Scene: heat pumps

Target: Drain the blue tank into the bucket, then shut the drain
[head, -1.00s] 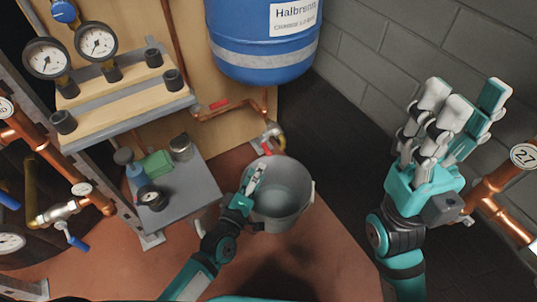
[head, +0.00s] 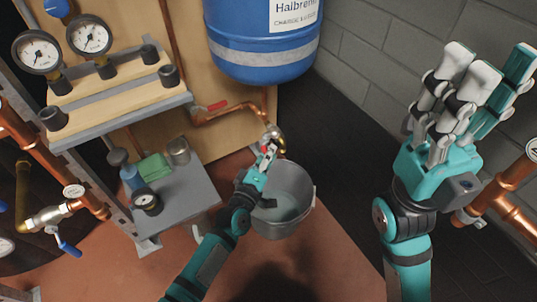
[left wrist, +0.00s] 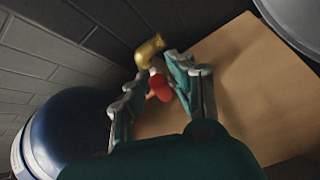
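The blue tank (head: 262,45) hangs at the back wall, with a copper pipe running below it to a brass drain valve (head: 275,135). The valve also shows in the left wrist view (left wrist: 150,48), with its red handle (left wrist: 160,90) facing me. The grey bucket (head: 300,200) stands upright on the floor, just below and in front of the valve. I cannot tell its contents. My left gripper (head: 268,149) is at the valve, its open fingers on either side of the red handle; firm contact cannot be made out. My right gripper (head: 488,75) is raised, open and empty.
A grey stand (head: 185,205) at the left holds a green cloth, a blue bottle, a tin and a gauge. Above it is a shelf (head: 125,118) with gauges. Copper pipes run at both sides. The block wall (head: 385,75) stands behind my right gripper.

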